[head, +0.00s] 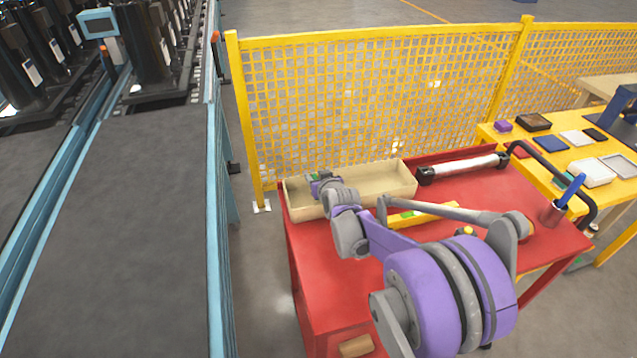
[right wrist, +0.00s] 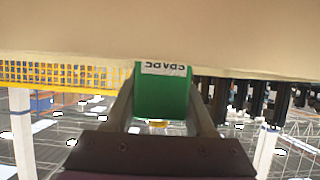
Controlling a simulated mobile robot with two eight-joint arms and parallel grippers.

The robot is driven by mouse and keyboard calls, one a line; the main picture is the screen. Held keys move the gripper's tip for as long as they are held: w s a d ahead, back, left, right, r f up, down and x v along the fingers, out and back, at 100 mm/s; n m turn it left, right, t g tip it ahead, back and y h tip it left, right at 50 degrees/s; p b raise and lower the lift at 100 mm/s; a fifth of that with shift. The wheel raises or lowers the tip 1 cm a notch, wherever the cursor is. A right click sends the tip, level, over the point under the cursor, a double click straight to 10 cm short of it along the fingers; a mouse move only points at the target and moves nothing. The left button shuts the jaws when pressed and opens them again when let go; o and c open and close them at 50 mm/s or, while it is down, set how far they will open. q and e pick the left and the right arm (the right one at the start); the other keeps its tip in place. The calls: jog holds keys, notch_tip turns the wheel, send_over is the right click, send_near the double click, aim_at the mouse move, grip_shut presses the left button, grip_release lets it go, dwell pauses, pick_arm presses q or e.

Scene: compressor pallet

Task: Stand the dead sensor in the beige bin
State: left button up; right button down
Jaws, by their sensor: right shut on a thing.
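The beige bin (head: 386,181) is a long open tray at the back left of the red cart. My right gripper (head: 318,181) is at the bin's left end, over or inside it; its exact height is unclear. It is shut on a green block (right wrist: 162,97), which shows between both fingers in the right wrist view. A beige surface (right wrist: 160,40), likely the bin, fills the top of that view. Whether the block touches it is unclear. My left gripper is not in view.
On the red cart (head: 480,195) lie a silver cylinder with black ends (head: 465,167) and a yellow bar (head: 437,213), partly behind my arm. A cup (head: 553,213) stands at the right. A yellow fence (head: 370,100) rises behind; a conveyor (head: 140,230) runs at left.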

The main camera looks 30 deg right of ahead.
jog(key=shift+f, duration=1)
jog(key=shift+f, duration=0.2)
jog(key=shift+c, duration=1.2)
grip_release()
jog(key=shift+r, duration=0.1)
jog(key=shift+s+r, duration=0.15)
jog(key=shift+r, duration=0.15)
jog(key=v, duration=1.1)
jog(key=shift+s+p, duration=0.3)
jog(key=shift+p, duration=0.1)
jog(key=shift+a, duration=0.1)
